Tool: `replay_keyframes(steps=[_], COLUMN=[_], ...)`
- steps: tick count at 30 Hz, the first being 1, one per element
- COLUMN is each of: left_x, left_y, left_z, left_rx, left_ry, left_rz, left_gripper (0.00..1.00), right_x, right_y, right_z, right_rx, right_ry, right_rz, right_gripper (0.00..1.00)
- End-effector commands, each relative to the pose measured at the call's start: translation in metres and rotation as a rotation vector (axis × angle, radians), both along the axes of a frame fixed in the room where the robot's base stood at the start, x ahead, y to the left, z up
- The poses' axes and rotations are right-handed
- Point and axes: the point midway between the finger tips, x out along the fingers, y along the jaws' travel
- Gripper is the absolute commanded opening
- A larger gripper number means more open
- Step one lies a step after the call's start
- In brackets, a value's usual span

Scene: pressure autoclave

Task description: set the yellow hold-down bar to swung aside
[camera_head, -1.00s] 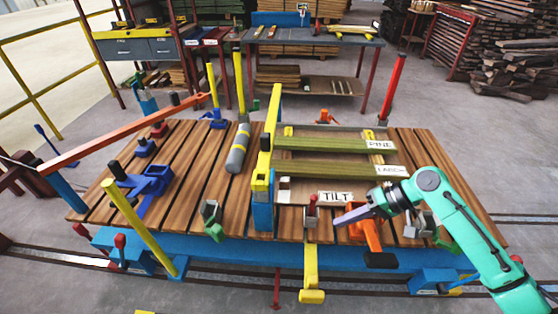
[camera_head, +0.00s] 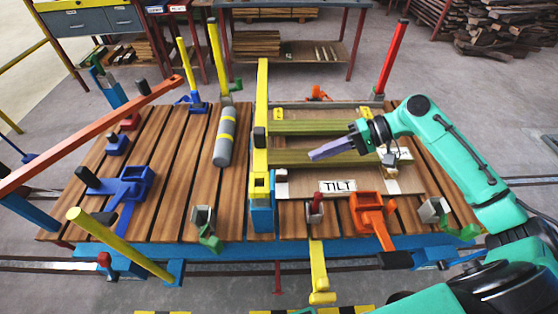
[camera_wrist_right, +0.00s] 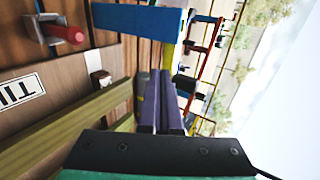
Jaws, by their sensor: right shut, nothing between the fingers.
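The yellow hold-down bar (camera_head: 262,95) runs from a blue post (camera_head: 262,216) at the table's front toward the back, along the left side of the boards, with a black knob (camera_head: 260,138) partway along. The blue post also shows in the wrist view (camera_wrist_right: 140,18). My right gripper (camera_head: 312,155), with purple fingers, is shut and empty. It is above the boards, to the right of the bar and apart from it in the picture. Its fingers also show in the wrist view (camera_wrist_right: 162,78), pointing toward a yellow part beyond, partly hidden. My left gripper is not in view.
Green boards (camera_head: 310,126) lie right of the bar, behind a TILT label (camera_head: 338,187). An orange clamp (camera_head: 372,212) and a red-handled clamp (camera_head: 316,208) stand at the front. A grey cylinder (camera_head: 225,135) lies left of the bar. A long orange bar (camera_head: 95,135) crosses the left side.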

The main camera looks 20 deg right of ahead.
Motion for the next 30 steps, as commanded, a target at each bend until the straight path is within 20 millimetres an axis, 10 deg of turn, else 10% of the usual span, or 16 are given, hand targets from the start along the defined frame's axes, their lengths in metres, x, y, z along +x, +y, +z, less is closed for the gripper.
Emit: replay_keyframes(steps=[5, 15, 30], left_x=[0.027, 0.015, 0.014], left_y=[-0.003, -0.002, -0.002], left_z=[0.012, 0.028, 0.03], left_rx=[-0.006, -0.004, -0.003], left_ry=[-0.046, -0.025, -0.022], left_rz=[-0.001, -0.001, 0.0], left_gripper=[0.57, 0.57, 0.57], right_x=[0.008, 0.023, 0.025], right_y=[0.034, 0.091, 0.1], right_z=[-0.017, -0.032, -0.034], right_rx=[0.004, 0.001, 0.0], right_ry=[0.0, -0.001, 0.0], right_rz=[0.002, -0.001, -0.004], right_gripper=[0.0, 0.0, 0.0])
